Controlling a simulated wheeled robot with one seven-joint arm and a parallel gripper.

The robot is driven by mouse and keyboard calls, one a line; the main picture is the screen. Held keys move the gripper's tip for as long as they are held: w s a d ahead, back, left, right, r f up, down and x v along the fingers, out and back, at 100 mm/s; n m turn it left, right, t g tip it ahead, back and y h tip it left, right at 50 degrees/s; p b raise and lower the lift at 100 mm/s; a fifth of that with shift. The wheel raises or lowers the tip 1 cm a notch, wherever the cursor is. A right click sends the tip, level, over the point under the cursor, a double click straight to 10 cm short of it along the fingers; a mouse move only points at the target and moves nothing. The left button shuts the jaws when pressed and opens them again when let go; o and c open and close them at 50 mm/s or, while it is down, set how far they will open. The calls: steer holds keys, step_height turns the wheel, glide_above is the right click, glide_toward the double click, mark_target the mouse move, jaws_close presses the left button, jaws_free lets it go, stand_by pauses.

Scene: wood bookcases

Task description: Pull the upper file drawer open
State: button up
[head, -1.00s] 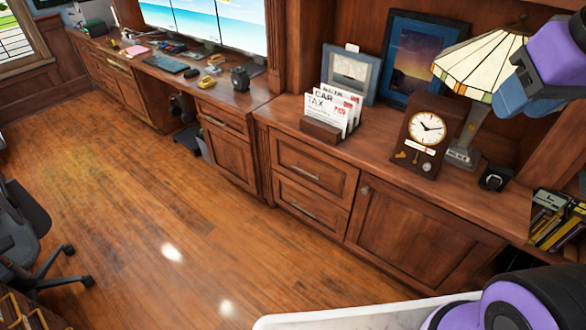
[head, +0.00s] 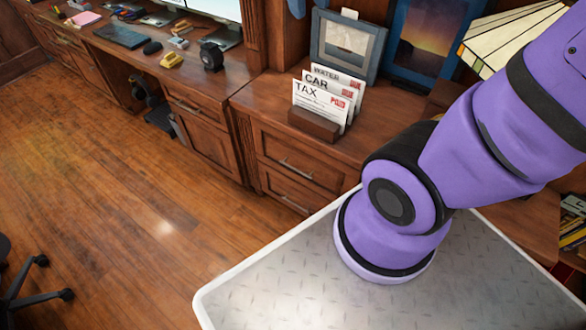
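The upper file drawer (head: 300,161) is in the wooden cabinet below the letter holder, right of the picture's middle. Its front looks flush with the cabinet, so it appears closed. A metal bar handle (head: 296,169) runs across its front. A second drawer (head: 285,194) with a similar handle lies below it, partly hidden by my base. My purple arm covers the right side of the view and hides the cabinet to the right of the drawers. My gripper is outside the view.
The letter holder (head: 314,124) with several envelopes stands on the counter above the drawers. Framed pictures (head: 346,45) and a lamp (head: 508,33) stand behind. A desk (head: 140,58) runs to the left. Open wood floor (head: 110,190) lies left, with an office chair (head: 40,290) at the lower left.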

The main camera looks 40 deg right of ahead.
steer(key=w+d+f+g+h, duration=0.2)
steer(key=w+f+g+h, duration=0.25)
steer(key=w+f, duration=0.85)
steer(key=w+f+h, duration=0.2)
steer(key=w+f, duration=0.3)
steer(key=f, duration=0.4)
steer(key=w+f+h, duration=0.3)
steer(key=w+f, duration=0.2)
steer(key=f, duration=0.4)
step_height(320, 180, down, 19)
steer(key=a+n+t+h, duration=0.1)
steer(key=n+t+h, duration=0.1)
steer(key=t+h, duration=0.1)
steer(key=s+f+n+t, duration=0.2)
steer(key=s+f+t, duration=0.15)
steer(key=f, duration=0.75)
steer(key=s+f+n+t, duration=0.15)
steer(key=s+f, duration=0.35)
steer(key=f, duration=0.5)
steer(key=x, duration=1)
steer(key=shift+d, duration=0.4)
steer(key=shift+c, duration=0.5)
